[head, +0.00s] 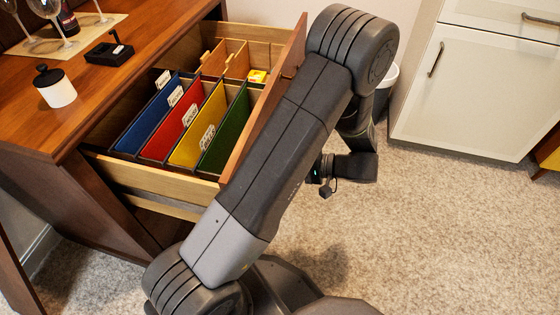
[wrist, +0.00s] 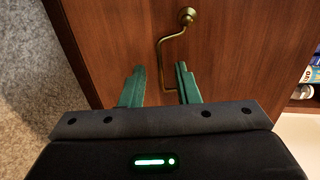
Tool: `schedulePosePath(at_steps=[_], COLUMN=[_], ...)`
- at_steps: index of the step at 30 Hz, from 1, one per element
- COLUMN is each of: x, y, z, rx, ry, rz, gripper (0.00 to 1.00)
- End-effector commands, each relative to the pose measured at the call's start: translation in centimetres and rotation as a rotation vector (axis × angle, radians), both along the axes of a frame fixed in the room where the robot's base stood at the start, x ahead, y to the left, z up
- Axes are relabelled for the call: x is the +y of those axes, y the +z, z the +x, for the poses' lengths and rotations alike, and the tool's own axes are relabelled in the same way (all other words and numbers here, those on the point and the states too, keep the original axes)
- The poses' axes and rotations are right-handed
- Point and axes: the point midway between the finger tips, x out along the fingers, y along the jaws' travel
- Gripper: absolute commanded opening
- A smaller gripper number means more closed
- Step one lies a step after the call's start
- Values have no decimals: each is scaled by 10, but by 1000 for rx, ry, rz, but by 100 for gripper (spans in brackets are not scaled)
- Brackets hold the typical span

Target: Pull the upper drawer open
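The upper drawer (head: 150,183) stands well out from the wooden hutch, just under its top. Its front panel (head: 268,92) is partly covered by my arm in the head view. In the wrist view a brown wooden panel (wrist: 112,38) fills most of the picture and carries a brass handle (wrist: 180,34). My gripper (wrist: 162,84) is open, its two green fingers apart with the lower part of the handle between them. I cannot tell whether a finger touches it. In the head view the fingertips are hidden behind my arm.
The drawer holds blue, red, yellow and green file dividers (head: 205,130) and a wooden divider (head: 228,62). A white jar (head: 56,90), a black tray (head: 108,52) and glasses stand on the hutch top (head: 60,125). A white cabinet (head: 480,95) stands at right; carpet (head: 450,240) is clear.

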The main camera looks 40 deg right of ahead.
Motion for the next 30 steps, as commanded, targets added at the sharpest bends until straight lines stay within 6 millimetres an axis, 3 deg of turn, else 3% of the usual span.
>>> schedulePosePath(at_steps=[15, 21, 30], x=[-65, -74, -75], y=[22, 24, 24], z=[-83, -96, -97], rx=[0, 0, 0], ry=[-3, -1, -1], rz=[0, 0, 0], gripper=[29, 29, 29])
